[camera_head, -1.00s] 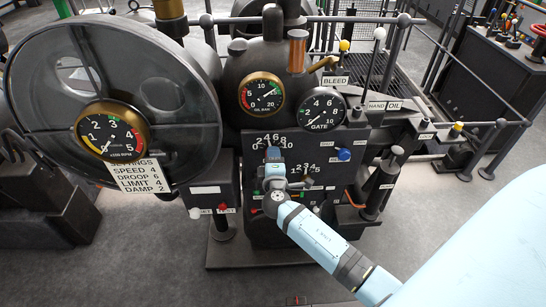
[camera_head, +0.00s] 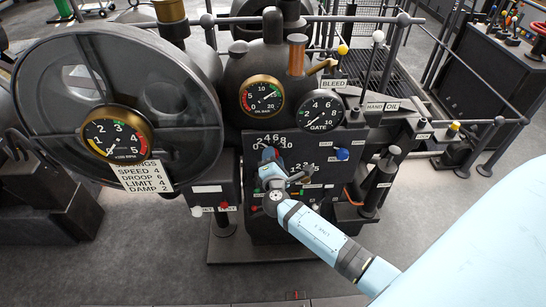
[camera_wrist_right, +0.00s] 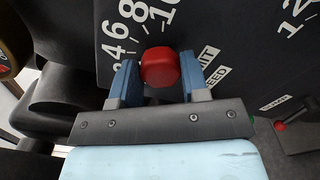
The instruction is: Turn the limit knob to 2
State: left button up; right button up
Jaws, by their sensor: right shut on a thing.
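The red knob (camera_wrist_right: 160,67) sits on the dark panel (camera_wrist_right: 232,35) in the right wrist view. Its scale of white numerals runs 4, 6, 8, 10 there, and partly hidden labels ending in "MIT" and "EED" lie beside it. My right gripper (camera_wrist_right: 156,80) is shut on the red knob, with a blue finger on each side. In the head view my right gripper (camera_head: 268,158) is at the panel, below the 2 to 10 scale, and mostly covers the knob. The knob's pointer cannot be made out. My left gripper is not in view.
A settings card (camera_head: 148,178) reads speed 4, droop 6, limit 4, damp 2. A blue knob (camera_head: 342,154) and a 1 to 5 scale are right of my gripper. Gauges (camera_head: 320,110) sit above; a large wheel (camera_head: 60,80) stands left.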

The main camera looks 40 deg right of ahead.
dwell(0.3)
jog(key=o, duration=0.9)
jog(key=b+v, duration=0.1)
jog(key=v, duration=1.3)
jog(key=shift+d+b, duration=0.1)
jog(key=shift+b, duration=0.2)
